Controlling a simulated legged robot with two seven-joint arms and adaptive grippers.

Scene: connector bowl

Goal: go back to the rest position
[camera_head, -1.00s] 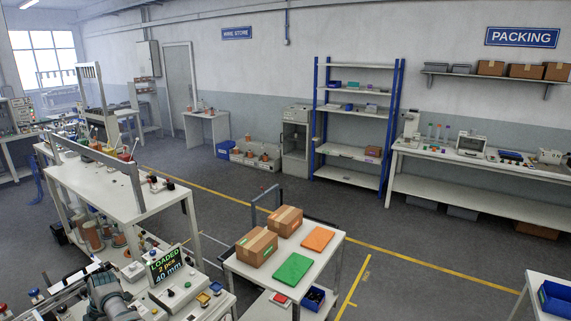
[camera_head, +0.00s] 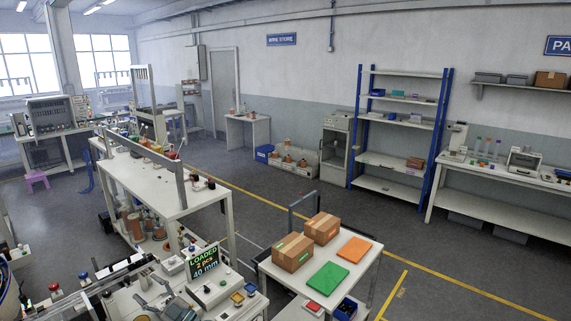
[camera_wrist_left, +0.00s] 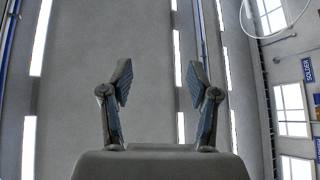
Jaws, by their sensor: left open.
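My left gripper (camera_head: 160,302) shows at the bottom of the head view, in front of the bench machine with the LOADED display (camera_head: 204,262). In the left wrist view my left gripper (camera_wrist_left: 160,82) is open, with its two dark fingers apart and nothing between them. My right gripper is not in view.
A cart (camera_head: 268,265) right of the machine carries two cardboard boxes (camera_head: 293,252), a green plate (camera_head: 328,277) and an orange plate (camera_head: 354,250). A long white bench (camera_head: 150,185) stands behind the machine. The grey floor right of the cart is clear.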

